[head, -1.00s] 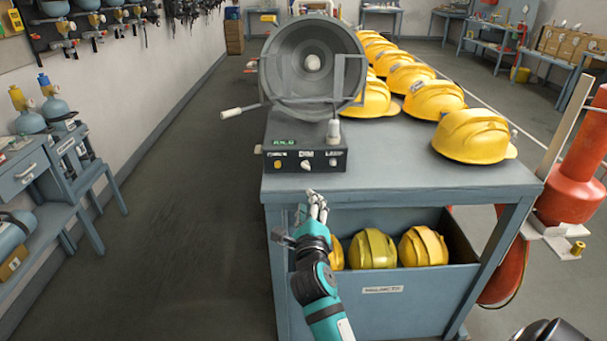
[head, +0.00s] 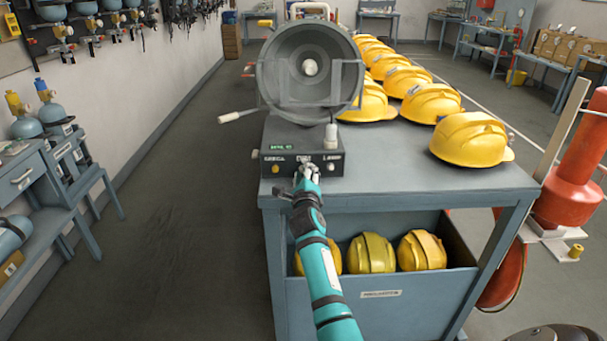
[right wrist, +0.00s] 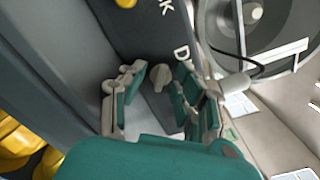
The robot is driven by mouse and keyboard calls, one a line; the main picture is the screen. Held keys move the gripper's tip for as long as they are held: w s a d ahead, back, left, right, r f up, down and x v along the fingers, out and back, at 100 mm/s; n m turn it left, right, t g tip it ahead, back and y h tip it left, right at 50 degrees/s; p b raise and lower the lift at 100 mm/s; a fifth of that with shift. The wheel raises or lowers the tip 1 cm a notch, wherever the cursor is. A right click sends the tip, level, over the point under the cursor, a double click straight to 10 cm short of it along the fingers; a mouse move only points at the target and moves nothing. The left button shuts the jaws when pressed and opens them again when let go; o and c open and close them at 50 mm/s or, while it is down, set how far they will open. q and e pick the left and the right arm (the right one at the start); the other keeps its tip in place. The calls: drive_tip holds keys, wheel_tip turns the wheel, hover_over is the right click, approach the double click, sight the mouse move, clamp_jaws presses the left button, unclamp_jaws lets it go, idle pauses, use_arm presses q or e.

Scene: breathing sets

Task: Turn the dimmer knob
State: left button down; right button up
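A dark control box (head: 350,160) with a big round lamp (head: 310,68) above it stands at the near end of the blue-grey table. Its front has a row of knobs. In the right wrist view a grey knob (right wrist: 161,77), beside a label starting with "D", sits between the fingers of my right gripper (right wrist: 160,88). The fingers are apart, with a gap visible on each side of the knob. My left gripper is not in view.
A red cylinder (head: 575,180) stands at right. The floor on the left is clear.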

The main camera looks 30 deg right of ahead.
drive_tip(key=shift+c, duration=0.4)
clamp_jaws()
drive_tip(key=shift+m, duration=0.3)
drive_tip(key=m+p, duration=0.1)
drive_tip(key=m, duration=0.2)
drive_tip(key=shift+m+p, duration=0.3)
drive_tip(key=shift+m, duration=0.1)
drive_tip(key=m+p, duration=0.1)
drive_tip(key=m, duration=0.4)
drive_tip(key=shift+m, duration=0.3)
drive_tip(key=shift+f, duration=0.1)
drive_tip(key=shift+o, duration=0.4)
unclamp_jaws()
